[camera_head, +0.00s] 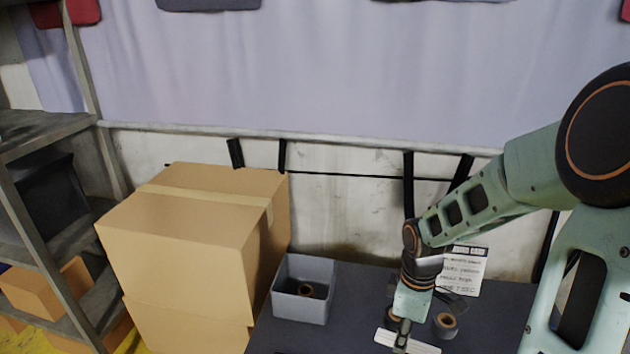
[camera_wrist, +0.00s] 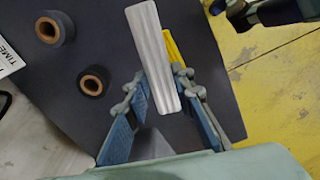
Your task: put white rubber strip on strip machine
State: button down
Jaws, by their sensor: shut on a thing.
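The white rubber strip (camera_head: 425,347) is a long pale bar at the bottom of the head view. In the wrist view the strip (camera_wrist: 150,50) runs lengthwise between the two blue fingers of my gripper (camera_wrist: 160,88), its far end reaching past the fingertips. My gripper (camera_head: 402,338) is shut on the strip and points down at the dark table. Whether the strip touches the table is unclear. A small yellow part (camera_wrist: 176,50) shows beside the strip, partly hidden by it; I cannot tell what it is. I cannot make out the strip machine for certain.
Two dark rolls with tan cores (camera_wrist: 55,28) (camera_wrist: 94,81) stand on the dark table (camera_wrist: 100,25). A grey bin (camera_head: 289,304) with a roll inside is left of my gripper. A printed sign (camera_head: 466,272) is behind. Large cardboard boxes (camera_head: 180,235) and a shelf (camera_head: 45,130) fill the left.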

jog(key=w+a+m, duration=0.1)
jog(key=m, duration=0.1)
jog(key=w+m, duration=0.1)
jog(key=m, duration=0.1)
jog(key=a+r+m, duration=0.1)
jog(key=m, duration=0.2)
jog(key=shift+w+a, duration=0.3)
jog(key=shift+w, duration=0.1)
jog(key=m, duration=0.2)
jog(key=w+a+m, duration=0.1)
jog(key=m, duration=0.1)
jog(key=w+a+r+m, duration=0.1)
jog(key=m, duration=0.1)
jog(key=shift+a, duration=0.25)
